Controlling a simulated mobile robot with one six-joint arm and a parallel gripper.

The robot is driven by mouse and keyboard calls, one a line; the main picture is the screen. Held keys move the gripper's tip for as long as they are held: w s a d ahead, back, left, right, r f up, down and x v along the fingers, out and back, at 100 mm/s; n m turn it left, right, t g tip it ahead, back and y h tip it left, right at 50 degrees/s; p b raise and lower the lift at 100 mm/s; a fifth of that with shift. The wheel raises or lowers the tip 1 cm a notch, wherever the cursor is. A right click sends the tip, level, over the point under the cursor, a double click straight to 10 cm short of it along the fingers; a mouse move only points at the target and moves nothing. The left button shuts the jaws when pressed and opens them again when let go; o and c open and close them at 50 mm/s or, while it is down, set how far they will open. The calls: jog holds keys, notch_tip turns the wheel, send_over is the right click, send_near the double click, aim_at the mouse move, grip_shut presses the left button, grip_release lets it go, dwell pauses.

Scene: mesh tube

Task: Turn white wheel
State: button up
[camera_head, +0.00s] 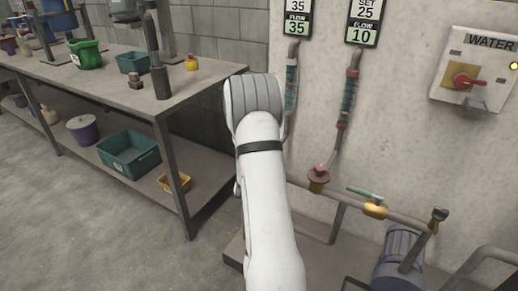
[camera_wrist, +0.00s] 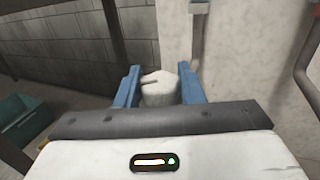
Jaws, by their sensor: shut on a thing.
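The white wheel (camera_wrist: 160,92) shows in the wrist view as a pale, rounded knob with a notch or bar on its top. My gripper (camera_wrist: 158,73) has two blue fingers, one on each side of the wheel, and is shut on it. The lower part of the wheel is hidden behind the dark edge of my gripper body. In the head view my white arm covers the wheel and the gripper, so neither shows there.
A metal workbench (camera_head: 118,88) with tubs and a teal crate (camera_head: 128,153) stands at left. A blue-grey motor (camera_head: 398,258) sits low right.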

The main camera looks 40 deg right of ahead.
jog(key=shift+w+r, duration=0.15)
jog(key=shift+r, duration=0.05)
jog(key=o, duration=1)
jog(key=shift+f, duration=0.15)
jog(key=v, duration=0.7)
jog(key=shift+s+a+p, duration=0.25)
jog(key=shift+s+p, duration=0.1)
